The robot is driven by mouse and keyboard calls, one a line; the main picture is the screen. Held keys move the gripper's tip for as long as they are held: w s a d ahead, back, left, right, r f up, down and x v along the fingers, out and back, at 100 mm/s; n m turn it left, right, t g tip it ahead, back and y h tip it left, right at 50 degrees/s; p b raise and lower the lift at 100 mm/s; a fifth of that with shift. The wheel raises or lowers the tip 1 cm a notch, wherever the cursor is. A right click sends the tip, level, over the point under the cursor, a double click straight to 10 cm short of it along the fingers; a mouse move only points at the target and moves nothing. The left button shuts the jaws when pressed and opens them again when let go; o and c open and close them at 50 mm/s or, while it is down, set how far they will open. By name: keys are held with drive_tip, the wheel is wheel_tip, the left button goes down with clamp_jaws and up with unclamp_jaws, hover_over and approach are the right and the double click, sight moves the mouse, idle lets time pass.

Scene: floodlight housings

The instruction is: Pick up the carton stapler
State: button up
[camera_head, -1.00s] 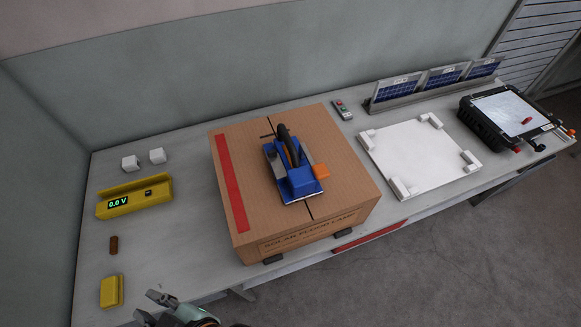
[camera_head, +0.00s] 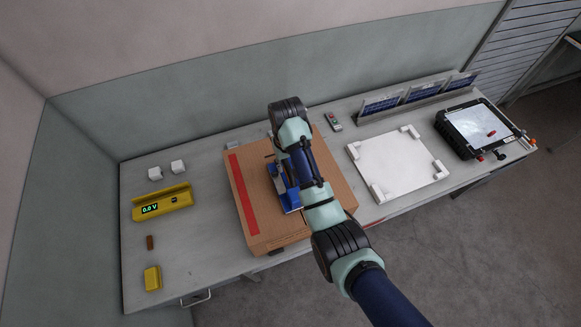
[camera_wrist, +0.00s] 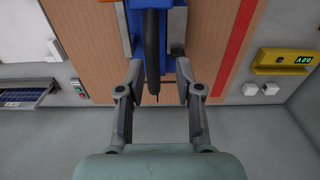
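The blue carton stapler (camera_head: 291,200) lies on top of the large cardboard carton (camera_head: 247,183), partly hidden behind my arm in the head view. In the wrist view the stapler's dark curved handle (camera_wrist: 152,52) runs between the two fingers of my gripper (camera_wrist: 156,72). The fingers are spread, with a visible space on both sides of the handle. The gripper is over the carton top, around the handle. The fingertips in the head view are hidden by my arm.
A yellow meter (camera_head: 162,203), white blocks (camera_head: 178,167) and a yellow block (camera_head: 152,279) lie on the left of the bench. To the right are a white board with corner pieces (camera_head: 398,165), small solar panels (camera_head: 421,93) and a black-framed tablet (camera_head: 477,128).

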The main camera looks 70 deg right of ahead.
sight(290, 177)
drive_tip(key=shift+s+d+r, duration=0.25)
drive_tip(key=shift+s+d, duration=0.15)
drive_tip(key=shift+s, duration=0.2)
drive_tip(key=shift+f, duration=0.2)
wheel_tip(290, 177, down, 8)
drive_tip(key=shift+w+r, duration=0.1)
drive_tip(key=shift+w, duration=0.05)
clamp_jaws()
